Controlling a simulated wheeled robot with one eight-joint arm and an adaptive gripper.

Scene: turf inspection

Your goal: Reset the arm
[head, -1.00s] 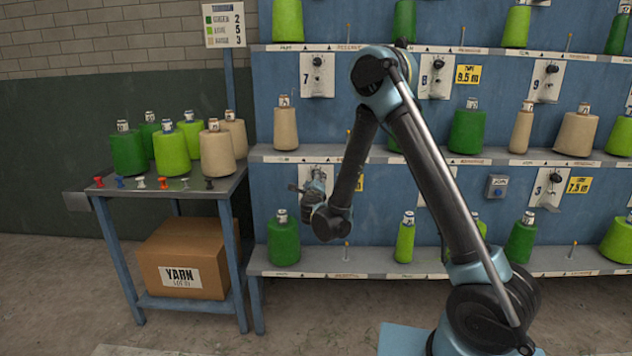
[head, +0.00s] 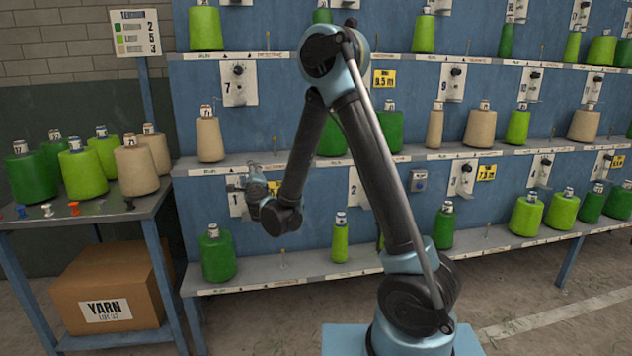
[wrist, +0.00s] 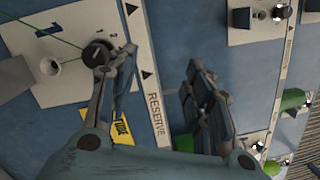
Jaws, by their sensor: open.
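My gripper (head: 254,180) is in front of the blue rack at the height of the plate marked 1, with my arm bent above and to its right. In the wrist view my gripper (wrist: 155,95) has its two fingers spread wide apart, with nothing between them. Behind the fingers are the blue panel, a white strip reading RESERVE (wrist: 155,110) and the number 1 plate (wrist: 60,40) with its dark knob. The left finger overlaps the knob in the picture; I cannot tell whether they touch.
The blue rack shelves (head: 290,278) hold several green and tan yarn cones. At left a table (head: 100,208) bears more cones and coloured pegs, with a yarn carton (head: 110,290) underneath. Open floor (head: 560,310) lies at the front right.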

